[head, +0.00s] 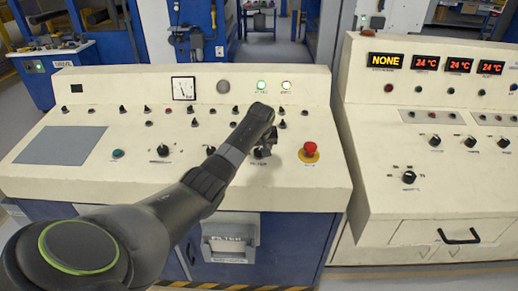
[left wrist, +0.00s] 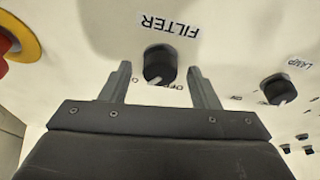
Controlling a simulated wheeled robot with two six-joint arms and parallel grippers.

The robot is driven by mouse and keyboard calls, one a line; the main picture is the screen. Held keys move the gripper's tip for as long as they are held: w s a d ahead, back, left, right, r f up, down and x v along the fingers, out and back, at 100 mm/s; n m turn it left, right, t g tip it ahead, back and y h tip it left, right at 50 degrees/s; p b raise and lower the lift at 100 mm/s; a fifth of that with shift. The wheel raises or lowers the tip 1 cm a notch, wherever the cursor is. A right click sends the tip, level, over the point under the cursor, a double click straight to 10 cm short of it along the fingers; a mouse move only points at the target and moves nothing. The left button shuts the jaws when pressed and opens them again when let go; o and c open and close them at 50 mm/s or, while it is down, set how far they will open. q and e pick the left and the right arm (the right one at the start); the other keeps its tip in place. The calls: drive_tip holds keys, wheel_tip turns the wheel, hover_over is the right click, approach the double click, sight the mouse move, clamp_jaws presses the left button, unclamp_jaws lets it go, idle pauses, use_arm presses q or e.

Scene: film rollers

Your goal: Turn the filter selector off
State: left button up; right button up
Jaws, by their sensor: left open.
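The filter selector (left wrist: 160,64) is a black round knob with a white pointer mark on the cream panel, under the upside-down FILTER label (left wrist: 170,25). Its mark faces down and slightly left in the left wrist view, and the position lettering beside it is partly hidden. My left gripper (left wrist: 160,72) is open, with one finger on each side of the knob and visible gaps between. In the head view my left gripper (head: 263,151) is low over the console's front right part and hides much of the knob. My right gripper is not in view.
A red mushroom button (head: 310,148) on a yellow ring stands close to the right of the gripper. The lamp knob (left wrist: 279,89) is on the other side. Several small switches line the console behind. A second console (head: 430,160) with a NONE display (head: 386,60) stands at right.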

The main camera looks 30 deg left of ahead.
use_arm(q)
drive_tip(key=c, duration=1)
drive_tip(key=shift+o, duration=0.2)
